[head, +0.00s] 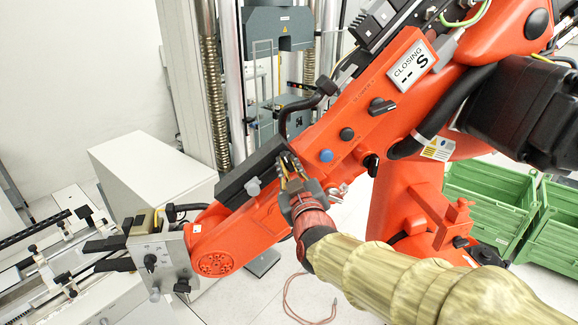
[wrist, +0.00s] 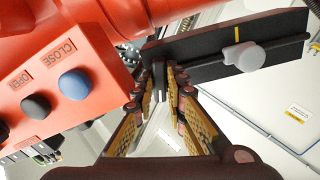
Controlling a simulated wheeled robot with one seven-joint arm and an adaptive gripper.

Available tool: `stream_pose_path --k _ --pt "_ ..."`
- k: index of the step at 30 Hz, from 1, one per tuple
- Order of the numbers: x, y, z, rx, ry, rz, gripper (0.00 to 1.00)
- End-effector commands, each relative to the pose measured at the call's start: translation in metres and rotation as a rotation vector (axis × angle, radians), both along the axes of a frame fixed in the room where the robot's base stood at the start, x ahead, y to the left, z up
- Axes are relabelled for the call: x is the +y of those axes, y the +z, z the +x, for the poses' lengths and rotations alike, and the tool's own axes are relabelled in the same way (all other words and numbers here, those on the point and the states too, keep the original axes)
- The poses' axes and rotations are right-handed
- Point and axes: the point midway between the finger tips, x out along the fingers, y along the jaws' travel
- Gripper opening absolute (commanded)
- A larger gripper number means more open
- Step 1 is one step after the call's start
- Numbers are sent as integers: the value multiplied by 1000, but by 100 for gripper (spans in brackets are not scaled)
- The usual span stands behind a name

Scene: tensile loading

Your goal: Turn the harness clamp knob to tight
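My gripper (head: 291,172) is at the black plate (head: 234,183) along the orange beam. In the wrist view its fingers (wrist: 161,82) stand apart, pads facing each other, with a small dark upright piece (wrist: 159,72) between or behind the tips. I cannot tell whether they touch it. A pale grey knob (wrist: 245,57) sits on the black plate, right of the fingers in the wrist view; it also shows in the head view (head: 253,187). A black pointer knob (head: 381,106) is higher on the beam. No visible label tells which is the harness clamp knob.
Blue (wrist: 76,84) and black (wrist: 36,106) buttons, marked CLOSE and OPEN, are left of the fingers. The orange beam (head: 234,236) leads to a grey control box (head: 160,258). Green crates (head: 492,204) stand at right. Black cables (head: 300,104) loop above the beam.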

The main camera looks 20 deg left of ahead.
Motion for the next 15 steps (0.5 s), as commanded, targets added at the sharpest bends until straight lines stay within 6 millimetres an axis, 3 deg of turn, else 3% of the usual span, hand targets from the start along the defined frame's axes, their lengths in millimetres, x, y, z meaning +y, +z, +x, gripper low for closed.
stream_pose_path --k 6,15 --pt "0 0 0 0 0 0 0" --pt "0 0 0 0 0 1 0"
